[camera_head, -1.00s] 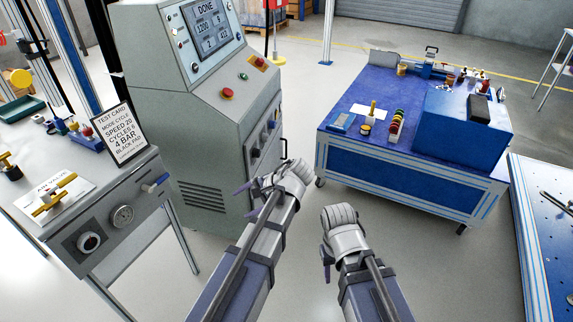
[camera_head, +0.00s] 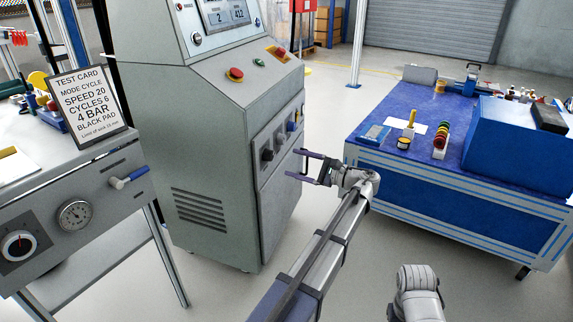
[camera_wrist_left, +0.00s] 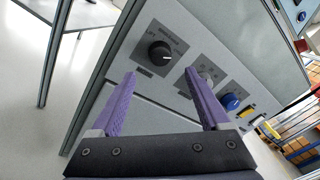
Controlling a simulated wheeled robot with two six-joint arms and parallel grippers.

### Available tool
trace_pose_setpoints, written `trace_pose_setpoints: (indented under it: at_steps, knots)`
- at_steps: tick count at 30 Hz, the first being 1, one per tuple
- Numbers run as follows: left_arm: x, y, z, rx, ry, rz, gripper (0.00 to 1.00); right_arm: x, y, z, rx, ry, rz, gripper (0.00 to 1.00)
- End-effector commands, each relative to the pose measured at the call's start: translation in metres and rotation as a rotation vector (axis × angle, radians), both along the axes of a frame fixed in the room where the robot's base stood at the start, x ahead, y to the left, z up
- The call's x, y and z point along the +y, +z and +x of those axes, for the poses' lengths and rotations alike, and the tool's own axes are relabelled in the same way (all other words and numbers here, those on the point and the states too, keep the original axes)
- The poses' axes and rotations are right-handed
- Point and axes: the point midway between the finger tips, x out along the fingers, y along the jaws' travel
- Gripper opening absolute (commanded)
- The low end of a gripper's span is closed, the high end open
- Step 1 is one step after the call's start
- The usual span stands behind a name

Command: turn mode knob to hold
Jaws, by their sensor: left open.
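The cabinet's side panel (camera_head: 280,150) carries a row of knobs. In the left wrist view a black knob (camera_wrist_left: 160,53) is nearest, then a grey knob (camera_wrist_left: 205,78) partly behind a finger, then a blue knob (camera_wrist_left: 231,101). In the head view the black knob (camera_head: 267,154) is low on the panel.
A test card (camera_head: 88,106) stands on the left bench (camera_head: 110,165). The cabinet top has a red button (camera_head: 235,74). A blue workbench (camera_head: 450,195) with a blue box (camera_head: 515,145) stands right. Floor between cabinet and workbench is clear.

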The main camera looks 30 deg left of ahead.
Motion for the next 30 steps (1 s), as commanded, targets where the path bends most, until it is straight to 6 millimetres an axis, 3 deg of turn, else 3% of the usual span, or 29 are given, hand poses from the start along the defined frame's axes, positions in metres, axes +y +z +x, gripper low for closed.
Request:
trace_pose_setpoints:
  at_steps: [5, 19, 30]
  knots:
    - [0.005, 0.001, -0.001, 0.000, 0.002, 0.001, 0.79, 0.000, 0.001, 0.000, 0.000, 0.000, 0.000, 0.50]
    - [0.068, 0.001, -0.002, -0.001, 0.002, -0.001, 0.79, 0.000, 0.001, 0.000, 0.000, 0.000, 0.000, 0.50]
    - [0.078, 0.000, -0.001, -0.002, -0.001, -0.001, 0.79, 0.000, 0.001, 0.000, 0.000, 0.000, 0.000, 0.50]
